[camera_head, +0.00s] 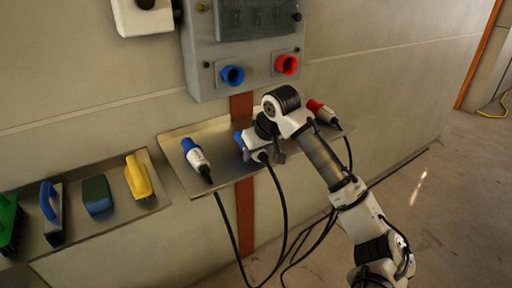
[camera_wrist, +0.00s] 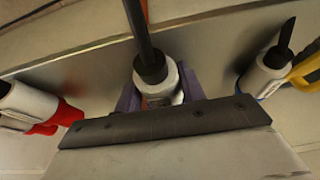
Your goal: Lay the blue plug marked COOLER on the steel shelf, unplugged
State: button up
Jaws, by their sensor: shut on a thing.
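My gripper (camera_head: 257,143) is shut on a white-bodied plug with a blue end (camera_head: 239,138), at the middle of the steel shelf (camera_head: 214,143). In the wrist view, the held plug (camera_wrist: 158,84) sits between the jaws, its black cable running up. Whether it touches the shelf I cannot tell. A second blue plug (camera_head: 196,157) lies on the shelf's left part; it also shows at the right of the wrist view (camera_wrist: 262,76). No marking is legible, so I cannot tell which is COOLER. The blue socket (camera_head: 232,76) above is empty.
A red plug (camera_head: 321,111) lies on the shelf's right part. The red socket (camera_head: 286,65) is empty. Black cables hang below the shelf. A lower tray (camera_head: 151,204) at left holds brushes, a sponge and a yellow-handled tool (camera_head: 138,177).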

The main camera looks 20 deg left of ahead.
jog(key=shift+f, duration=0.2)
jog(key=o, duration=1.2)
